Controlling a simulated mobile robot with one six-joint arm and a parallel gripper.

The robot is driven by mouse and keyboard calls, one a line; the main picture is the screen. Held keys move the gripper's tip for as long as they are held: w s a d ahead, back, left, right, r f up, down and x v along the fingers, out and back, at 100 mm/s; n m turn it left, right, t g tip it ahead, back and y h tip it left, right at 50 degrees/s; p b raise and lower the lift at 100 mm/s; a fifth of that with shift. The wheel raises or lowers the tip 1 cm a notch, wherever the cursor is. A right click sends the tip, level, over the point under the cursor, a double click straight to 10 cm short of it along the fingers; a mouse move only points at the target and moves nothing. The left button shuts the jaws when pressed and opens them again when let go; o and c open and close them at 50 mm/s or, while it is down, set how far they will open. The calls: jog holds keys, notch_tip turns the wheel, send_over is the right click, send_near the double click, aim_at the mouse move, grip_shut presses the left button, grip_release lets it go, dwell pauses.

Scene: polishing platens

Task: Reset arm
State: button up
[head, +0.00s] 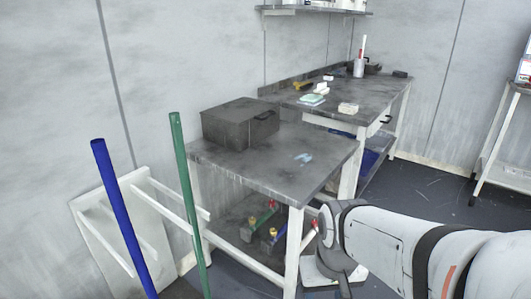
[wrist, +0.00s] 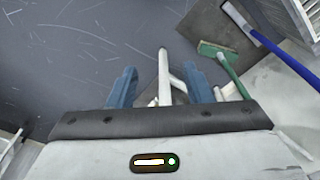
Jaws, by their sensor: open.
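My arm (head: 400,245) reaches in from the right edge of the head view, and its wrist bends downward in front of the near table (head: 275,150). My gripper (wrist: 160,88) shows in the wrist view as two blue fingers spread wide apart, open. No object is held between them. A white post shows between the fingers, and I cannot tell how far beyond them it is. The fingers cannot be made out in the head view.
A dark box (head: 240,123) sits on the near table. A blue pole (head: 124,215) and a green pole (head: 188,200) stand at left. A green broom head (wrist: 217,50) lies near the floor in the wrist view. A second workbench (head: 340,95) stands behind. Open floor (head: 430,190) lies at right.

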notch_tip(320, 180, up, 33)
jog(key=t+p, duration=0.1)
jog(key=p, duration=2.9)
jog(key=shift+s+r, duration=0.15)
